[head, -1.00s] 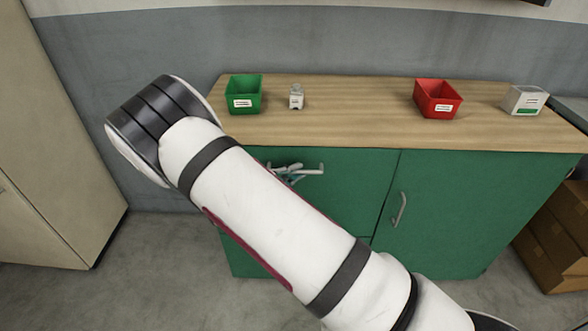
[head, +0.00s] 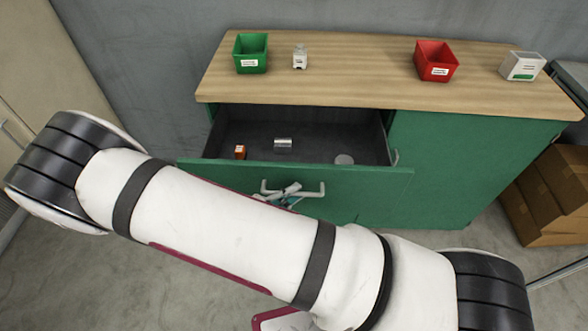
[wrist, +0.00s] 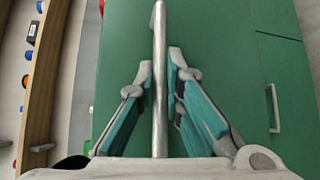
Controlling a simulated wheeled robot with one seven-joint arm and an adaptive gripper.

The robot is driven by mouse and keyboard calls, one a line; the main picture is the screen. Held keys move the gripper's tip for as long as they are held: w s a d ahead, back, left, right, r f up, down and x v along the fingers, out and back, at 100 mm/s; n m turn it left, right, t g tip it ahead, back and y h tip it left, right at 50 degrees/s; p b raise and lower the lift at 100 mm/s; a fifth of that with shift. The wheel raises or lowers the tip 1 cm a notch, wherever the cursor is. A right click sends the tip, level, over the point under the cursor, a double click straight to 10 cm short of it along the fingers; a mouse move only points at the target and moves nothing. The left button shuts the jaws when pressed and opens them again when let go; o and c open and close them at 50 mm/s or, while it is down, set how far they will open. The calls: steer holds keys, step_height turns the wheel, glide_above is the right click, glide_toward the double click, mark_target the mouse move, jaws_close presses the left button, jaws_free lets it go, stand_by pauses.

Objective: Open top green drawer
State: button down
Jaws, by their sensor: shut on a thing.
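The top green drawer (head: 370,184) is pulled well out of the green cabinet in the head view. Its pale handle (head: 310,191) sticks out from the front. My gripper (head: 290,190) is at that handle, partly hidden behind my arm. In the wrist view, my gripper (wrist: 161,85) has its two fingers on either side of the handle bar (wrist: 159,110), shut on it. The green drawer front (wrist: 220,60) fills the space behind the fingers. Inside the drawer are an orange box, a silvery item and a round pale item.
On the wooden top (head: 370,75) stand a green bin (head: 251,53), a small white bottle (head: 300,57), a red bin (head: 436,62) and a white box (head: 522,66). Cardboard boxes (head: 550,195) stand right of the cabinet. A beige cupboard (head: 45,80) is at left.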

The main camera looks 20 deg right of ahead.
steer(key=shift+s+a+p, duration=0.15)
steer(key=shift+s+a, duration=0.1)
steer(key=shift+s, duration=0.45)
steer(key=shift+s+a+p, duration=0.15)
steer(key=shift+s+a, duration=0.05)
steer(key=shift+s, duration=0.45)
steer(key=shift+s+a+p, duration=0.15)
steer(key=shift+s+a, duration=0.1)
steer(key=shift+s, duration=0.45)
steer(key=c, duration=1.7)
jaws_free()
steer(key=shift+a, duration=0.1)
steer(key=v, duration=1.2)
